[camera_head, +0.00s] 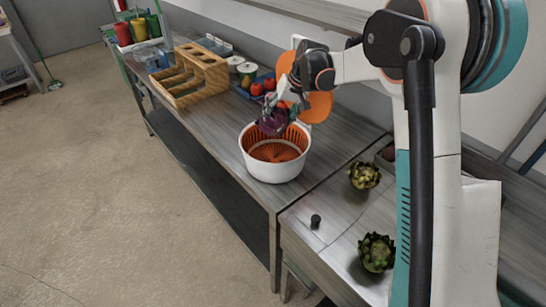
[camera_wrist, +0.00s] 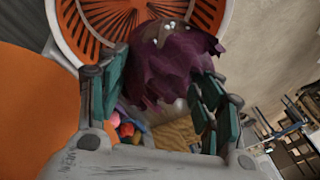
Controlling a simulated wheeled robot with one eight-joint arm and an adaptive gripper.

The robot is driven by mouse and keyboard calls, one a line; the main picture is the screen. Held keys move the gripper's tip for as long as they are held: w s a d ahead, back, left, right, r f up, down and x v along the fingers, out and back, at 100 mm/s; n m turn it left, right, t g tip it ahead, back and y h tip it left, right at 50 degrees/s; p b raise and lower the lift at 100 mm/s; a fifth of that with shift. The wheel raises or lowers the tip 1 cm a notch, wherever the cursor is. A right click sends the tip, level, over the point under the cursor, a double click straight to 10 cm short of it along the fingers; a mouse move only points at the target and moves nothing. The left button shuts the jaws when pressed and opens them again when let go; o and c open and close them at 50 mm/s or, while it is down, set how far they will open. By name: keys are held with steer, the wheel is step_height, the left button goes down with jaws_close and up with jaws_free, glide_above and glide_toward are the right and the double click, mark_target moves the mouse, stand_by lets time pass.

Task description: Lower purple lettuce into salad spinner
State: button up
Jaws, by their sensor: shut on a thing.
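The purple lettuce (camera_head: 272,122) is a dark purple leafy head held over the salad spinner's far rim. The salad spinner (camera_head: 272,174) is a white bowl with an orange slotted basket, standing on the metal table. My gripper (camera_head: 285,108) is shut on the lettuce, which hangs above the basket opening. In the wrist view the lettuce (camera_wrist: 172,65) sits between the green-padded fingers of my gripper (camera_wrist: 165,100). The spinner's orange basket (camera_wrist: 85,22) shows behind it. The wrist view does not show clearly whether the lettuce touches the basket.
An orange round piece (camera_head: 319,100) stands behind the spinner. A blue tray (camera_head: 243,91) with red vegetables and a wooden divided rack (camera_head: 190,76) lie farther back. Artichokes (camera_head: 364,175) and a small dark knob (camera_head: 315,221) are on the near table.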

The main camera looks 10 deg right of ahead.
steer(key=shift+f+b, duration=1.9)
steer(key=shift+f, duration=1.2)
steer(key=shift+f+b, duration=1.75)
steer(key=shift+f, duration=1.05)
stand_by(0.6)
steer(key=o, duration=1.2)
steer(key=shift+r, duration=0.1)
